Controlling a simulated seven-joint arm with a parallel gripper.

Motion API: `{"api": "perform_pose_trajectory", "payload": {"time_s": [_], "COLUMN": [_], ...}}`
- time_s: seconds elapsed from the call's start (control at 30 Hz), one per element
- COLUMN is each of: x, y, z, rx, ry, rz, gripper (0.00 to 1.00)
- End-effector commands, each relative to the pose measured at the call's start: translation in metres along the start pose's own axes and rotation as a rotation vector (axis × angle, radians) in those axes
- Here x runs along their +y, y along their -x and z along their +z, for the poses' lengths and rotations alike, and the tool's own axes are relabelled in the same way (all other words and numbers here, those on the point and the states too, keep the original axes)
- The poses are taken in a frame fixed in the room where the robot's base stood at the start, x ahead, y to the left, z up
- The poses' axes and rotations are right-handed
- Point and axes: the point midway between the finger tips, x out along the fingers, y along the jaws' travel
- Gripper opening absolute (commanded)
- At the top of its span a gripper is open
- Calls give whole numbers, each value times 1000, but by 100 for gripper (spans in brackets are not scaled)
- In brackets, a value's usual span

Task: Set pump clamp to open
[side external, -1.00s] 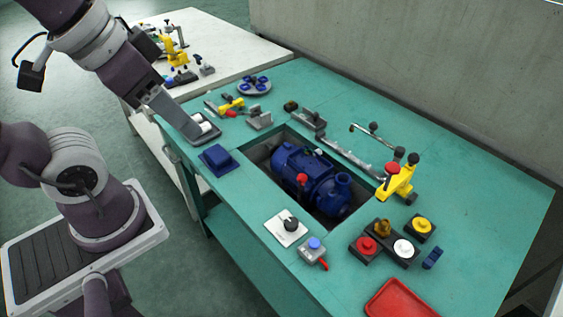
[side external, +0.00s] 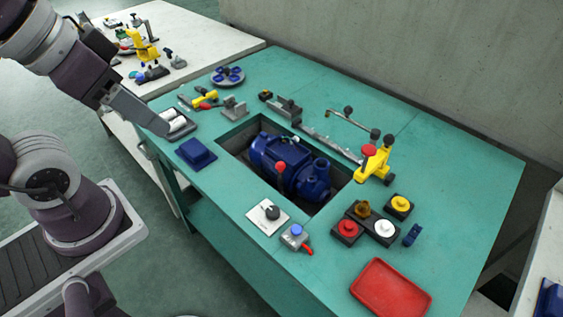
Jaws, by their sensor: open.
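The blue pump (side external: 283,158) lies in a rectangular recess in the green bench. A lever with a red knob (side external: 281,168) stands upright at the pump's near side. A yellow clamp-like fixture (side external: 376,163) with a red and a black knob stands on the bench at the recess's right end. I cannot tell for certain which of these is the pump clamp. My gripper (side external: 160,128) is open at the bench's left edge, beside a dark tray with white rollers (side external: 178,124). It is well to the left of the pump, and its fingertips are hard to make out.
A rotary switch on a white plate (side external: 268,214), a grey box with a red lever (side external: 296,236), coloured buttons (side external: 384,229) and a red tray (side external: 390,287) occupy the front right. The bench's far right is clear.

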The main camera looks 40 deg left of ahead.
Motion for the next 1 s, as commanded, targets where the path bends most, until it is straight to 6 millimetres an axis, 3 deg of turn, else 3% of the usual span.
{"api": "perform_pose_trajectory", "payload": {"time_s": [0.4, 0.47, 0.57, 0.63, 0.77, 0.87, 0.9, 1.0], "x": [0, 0, 1, 2, 4, 6, 7, 7], "y": [0, 0, -4, -15, -62, -121, -150, -222], "z": [0, 0, -12, -35, -90, -124, -133, -143], "rx": [0, -1, -26, -69, -180, -267, -303, -382], "ry": [0, 0, 11, 31, 93, 142, 161, 205], "rz": [0, 0, 5, 11, 18, 10, 3, -19], "gripper": [51, 46, 46, 46, 46, 46, 46, 46]}}
